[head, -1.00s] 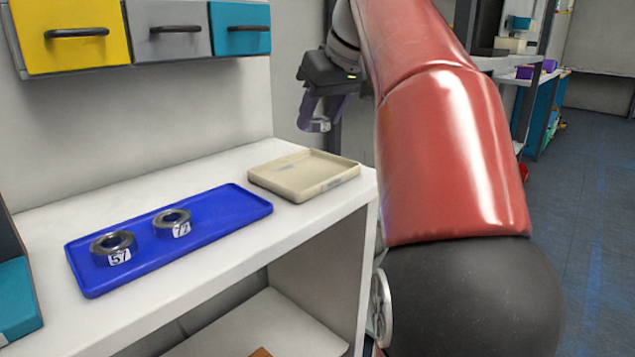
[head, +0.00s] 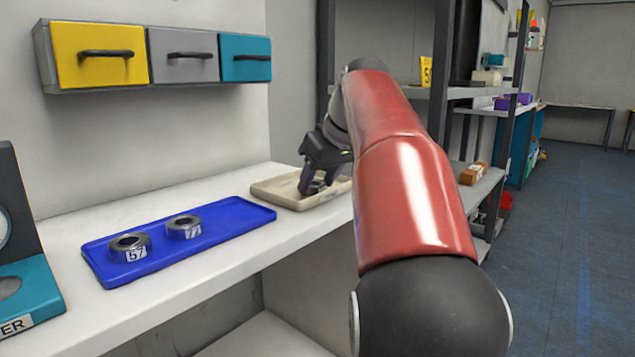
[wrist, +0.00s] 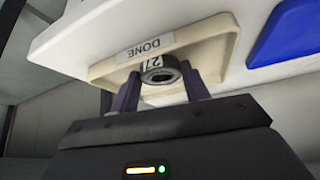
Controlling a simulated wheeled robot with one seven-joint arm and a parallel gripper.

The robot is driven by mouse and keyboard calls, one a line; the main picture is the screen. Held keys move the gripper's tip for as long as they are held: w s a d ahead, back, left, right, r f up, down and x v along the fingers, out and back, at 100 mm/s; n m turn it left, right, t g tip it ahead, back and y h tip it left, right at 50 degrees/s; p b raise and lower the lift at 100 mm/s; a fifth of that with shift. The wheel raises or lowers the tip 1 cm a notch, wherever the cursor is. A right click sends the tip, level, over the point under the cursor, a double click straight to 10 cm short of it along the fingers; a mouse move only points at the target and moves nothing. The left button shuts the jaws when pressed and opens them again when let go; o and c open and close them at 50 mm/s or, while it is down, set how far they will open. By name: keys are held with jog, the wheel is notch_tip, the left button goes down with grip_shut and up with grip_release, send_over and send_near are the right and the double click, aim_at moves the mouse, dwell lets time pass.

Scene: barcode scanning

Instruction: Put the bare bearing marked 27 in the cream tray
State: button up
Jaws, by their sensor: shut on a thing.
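The cream tray (head: 268,195) sits at the right end of the white bench top in the head view. In the wrist view the tray (wrist: 205,52) carries a label reading DONE. My gripper (head: 312,188) is low over the tray. In the wrist view my gripper (wrist: 162,92) is shut on the bearing marked 27 (wrist: 160,73), with a finger on either side. The bearing's label shows partly. I cannot tell whether the bearing touches the tray floor.
A blue tray (head: 215,228) left of the cream tray holds bearings marked 57 (head: 130,247) and 77 or 72 (head: 184,227). Yellow, grey and teal drawers (head: 185,55) hang on the wall above. A teal-based device (head: 30,300) stands at the far left.

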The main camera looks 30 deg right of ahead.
jog(key=shift+f, duration=0.1)
jog(key=o, duration=1.1)
jog(key=shift+o, duration=0.2)
jog(key=shift+r, duration=0.3)
jog(key=p+v, duration=0.3)
jog(key=v, duration=0.8)
jog(key=shift+s+r, duration=0.2)
jog(key=shift+r, duration=0.1)
